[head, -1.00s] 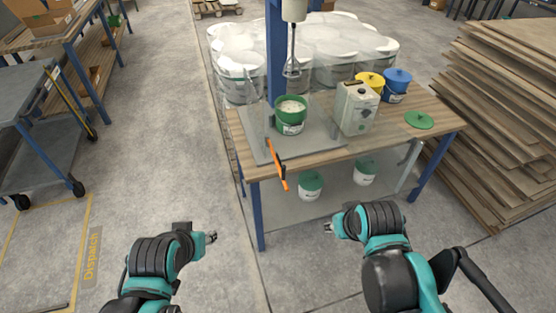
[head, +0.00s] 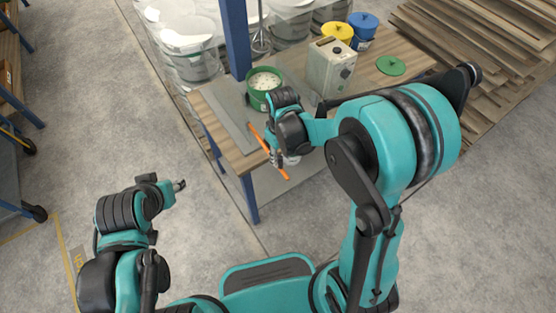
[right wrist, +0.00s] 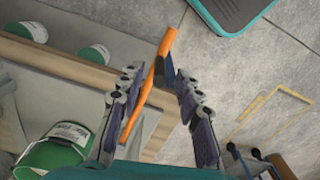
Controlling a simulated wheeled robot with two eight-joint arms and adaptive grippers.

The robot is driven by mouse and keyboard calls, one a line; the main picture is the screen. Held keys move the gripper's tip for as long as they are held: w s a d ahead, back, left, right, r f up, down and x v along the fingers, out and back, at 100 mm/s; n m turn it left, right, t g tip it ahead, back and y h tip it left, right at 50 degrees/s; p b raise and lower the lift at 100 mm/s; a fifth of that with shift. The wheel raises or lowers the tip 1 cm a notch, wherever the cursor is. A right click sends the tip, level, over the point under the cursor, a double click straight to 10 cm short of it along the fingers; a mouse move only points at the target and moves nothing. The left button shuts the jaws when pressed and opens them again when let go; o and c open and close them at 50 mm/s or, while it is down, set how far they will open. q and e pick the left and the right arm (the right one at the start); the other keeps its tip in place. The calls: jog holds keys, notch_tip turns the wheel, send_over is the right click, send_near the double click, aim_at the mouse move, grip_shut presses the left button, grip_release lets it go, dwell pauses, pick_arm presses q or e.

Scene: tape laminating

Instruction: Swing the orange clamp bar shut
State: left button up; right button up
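The orange clamp bar (head: 283,172) juts out over the front edge of the workbench, beside the green bucket (head: 264,83) on its grey base plate (head: 226,112). My right gripper (head: 273,156) is at the bar, its fingers partly hidden by the wrist. In the right wrist view, the two fingers of this gripper (right wrist: 163,77) are apart, with the orange bar (right wrist: 158,72) running between them. The bar looks close to the left finger; contact is unclear. My left gripper (head: 180,186) is away from the bench over the floor, its fingers too small to read.
A grey-green box (head: 329,68) stands right of the bucket, near my right forearm. A blue post (head: 235,38) rises behind the base plate. A green lid (head: 391,65) lies on the bench's right. Stacked boards (head: 470,40) stand beyond.

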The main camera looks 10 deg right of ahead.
aim_at(281, 163)
notch_tip(281, 163, down, 5)
jog(key=shift+b, duration=0.8)
grip_shut()
